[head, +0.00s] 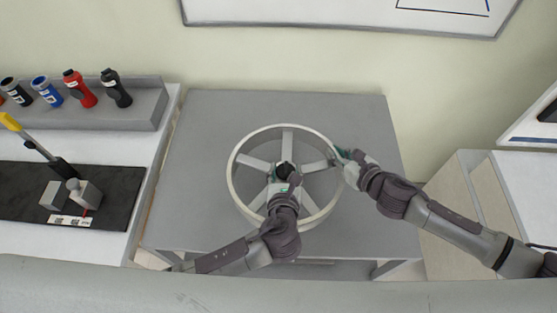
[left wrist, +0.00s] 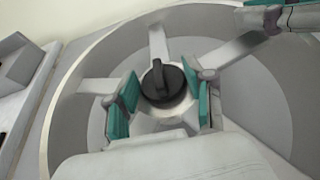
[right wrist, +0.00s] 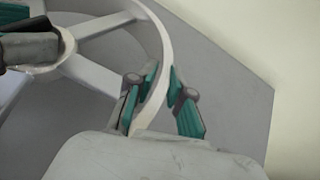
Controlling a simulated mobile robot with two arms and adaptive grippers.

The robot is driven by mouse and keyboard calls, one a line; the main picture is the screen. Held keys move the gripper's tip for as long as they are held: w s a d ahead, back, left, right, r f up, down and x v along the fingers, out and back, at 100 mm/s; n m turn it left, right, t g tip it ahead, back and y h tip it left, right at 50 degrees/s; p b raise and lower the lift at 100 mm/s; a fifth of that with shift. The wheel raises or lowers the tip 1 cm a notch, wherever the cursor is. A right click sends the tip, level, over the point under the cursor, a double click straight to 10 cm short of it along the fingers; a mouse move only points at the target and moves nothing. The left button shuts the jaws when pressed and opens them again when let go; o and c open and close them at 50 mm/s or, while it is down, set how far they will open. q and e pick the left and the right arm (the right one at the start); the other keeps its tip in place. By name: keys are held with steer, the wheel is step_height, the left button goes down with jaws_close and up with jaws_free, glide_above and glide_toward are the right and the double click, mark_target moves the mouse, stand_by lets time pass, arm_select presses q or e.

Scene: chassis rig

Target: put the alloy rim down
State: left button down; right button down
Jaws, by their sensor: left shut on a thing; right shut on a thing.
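The alloy rim (head: 240,207) is a pale spoked wheel with a dark cap (left wrist: 162,82) at its hub. It lies flat over the grey table, and I cannot tell whether it touches the top. My left gripper (head: 286,178) is at the centre of the rim, its green-padded fingers closed around the hub on either side of the cap. My right gripper (head: 345,163) is shut on the right edge of the rim, one finger inside and one outside the rim wall (right wrist: 155,95). My left wrist hides some of the front spokes and front edge.
The grey table (head: 200,115) has bare room left of and behind the rim. At left, a rack (head: 140,95) holds several bottles, and a black mat (head: 20,205) carries a yellow-handled tool. A white panel hangs on the back wall; a white counter stands at right.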

mark_target(283, 181)
arm_select(q)
steer(key=shift+w+a+r, duration=0.15)
steer(key=shift+a+r, duration=0.1)
steer(key=shift+a, duration=0.3)
arm_select(e)
steer(key=shift+a, duration=0.5)
steer(key=shift+d, duration=0.1)
arm_select(q)
steer(key=shift+d, duration=0.1)
steer(key=shift+f+b, duration=0.15)
steer(key=shift+b, duration=0.2)
arm_select(e)
steer(key=shift+f, duration=0.15)
